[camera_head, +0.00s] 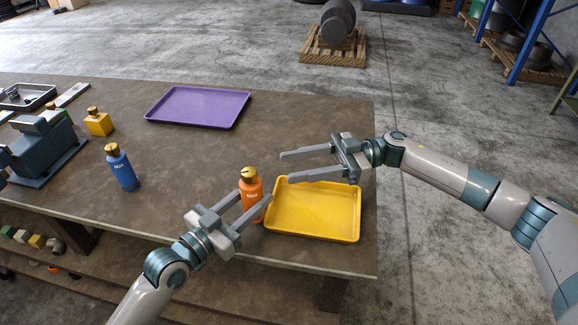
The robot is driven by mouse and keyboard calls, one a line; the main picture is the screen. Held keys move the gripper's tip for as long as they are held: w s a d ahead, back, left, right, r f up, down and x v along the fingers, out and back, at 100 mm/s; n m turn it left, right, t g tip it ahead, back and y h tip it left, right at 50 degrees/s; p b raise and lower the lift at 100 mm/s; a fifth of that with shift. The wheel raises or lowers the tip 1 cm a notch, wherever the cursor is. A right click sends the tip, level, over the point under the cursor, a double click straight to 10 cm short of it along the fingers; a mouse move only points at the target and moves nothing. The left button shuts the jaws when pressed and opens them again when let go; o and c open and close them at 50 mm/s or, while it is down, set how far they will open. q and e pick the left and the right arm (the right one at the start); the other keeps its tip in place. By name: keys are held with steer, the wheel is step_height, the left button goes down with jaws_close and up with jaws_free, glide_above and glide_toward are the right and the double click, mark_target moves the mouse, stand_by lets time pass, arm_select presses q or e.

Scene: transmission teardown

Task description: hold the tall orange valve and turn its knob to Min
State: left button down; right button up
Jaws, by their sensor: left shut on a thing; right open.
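The tall orange valve (253,187) stands upright near the front of the table, just left of the yellow tray. It has a gold knob (249,173) on top and a small dark label on its body that is too small to read surely. My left gripper (256,204) is shut around the body of the orange valve from the lower left. My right gripper (284,167) is open and empty, with its fingers pointing left, to the right of the knob and above the tray's back edge. The knob's setting cannot be made out.
The yellow tray (314,211) and purple tray (197,106) look empty. A blue valve (121,168) with a gold knob stands to the left, a yellow valve (98,124) behind it. A grey-blue machine (42,148) sits at the far left. The table (185,165) is bare in the middle.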

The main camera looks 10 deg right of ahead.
arm_select(q)
steer(key=shift+r, duration=0.15)
arm_select(e)
steer(key=w+d, duration=0.1)
steer(key=d, duration=0.8)
steer(key=shift+w+d, duration=0.15)
stand_by(0.3)
